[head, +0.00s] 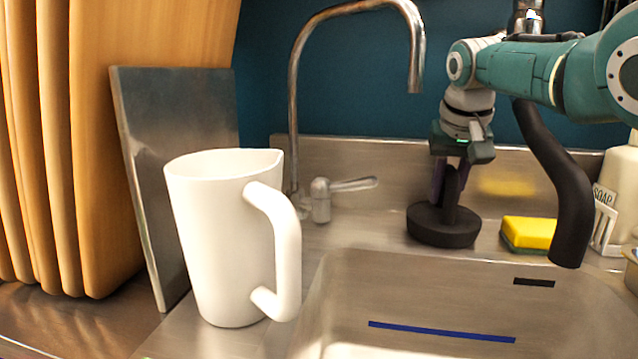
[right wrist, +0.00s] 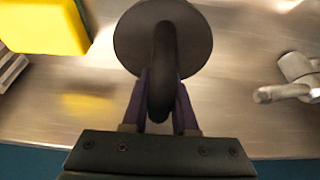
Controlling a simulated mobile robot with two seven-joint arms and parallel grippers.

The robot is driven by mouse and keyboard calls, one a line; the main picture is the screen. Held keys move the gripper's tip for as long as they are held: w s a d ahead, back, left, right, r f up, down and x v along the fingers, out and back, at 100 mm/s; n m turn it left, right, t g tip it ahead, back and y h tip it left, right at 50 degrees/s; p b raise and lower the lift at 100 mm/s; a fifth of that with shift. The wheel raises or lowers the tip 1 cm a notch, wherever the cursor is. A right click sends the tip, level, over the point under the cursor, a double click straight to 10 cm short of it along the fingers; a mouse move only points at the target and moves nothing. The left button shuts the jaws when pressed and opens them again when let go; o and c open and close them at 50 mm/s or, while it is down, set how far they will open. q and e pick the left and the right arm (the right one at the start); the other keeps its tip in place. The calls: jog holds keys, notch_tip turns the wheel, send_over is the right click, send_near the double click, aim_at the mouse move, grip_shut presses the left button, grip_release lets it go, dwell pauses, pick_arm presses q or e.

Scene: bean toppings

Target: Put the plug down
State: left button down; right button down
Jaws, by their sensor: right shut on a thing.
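The plug (head: 443,228) is a black round disc with an upright handle. It is at the steel ledge behind the sink (head: 345,262), left of the sponge. My right gripper (head: 452,190) points down and is shut on the plug's handle. In the right wrist view the plug (right wrist: 135,38) lies ahead of the two purple fingers (right wrist: 160,108), which hold its handle from both sides. The disc looks level, at or very near the ledge; I cannot tell if it touches. My left gripper is not in view.
A black curved pipe (head: 560,170) hangs beside the sponge. The faucet (head: 292,110) and its lever (head: 345,185) stand left. A white pitcher (head: 215,240) stands at the front left.

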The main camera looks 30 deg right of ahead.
aim_at(452, 168)
jog(key=shift+f, duration=0.1)
jog(key=c, duration=1.2)
grip_release()
jog(key=shift+f, duration=0.15)
jog(key=o, duration=0.5)
jog(key=shift+a+r+p, duration=0.1)
jog(key=shift+r+p, duration=0.3)
jog(key=shift+r, duration=0.3)
jog(key=p+v, duration=0.2)
jog(key=v, duration=0.3)
jog(key=shift+s+r, duration=0.1)
jog(key=shift+r, duration=0.05)
jog(key=shift+s+a+r+p, duration=0.2)
jog(key=shift+s+r+p, duration=0.1)
jog(key=shift+r, duration=0.3)
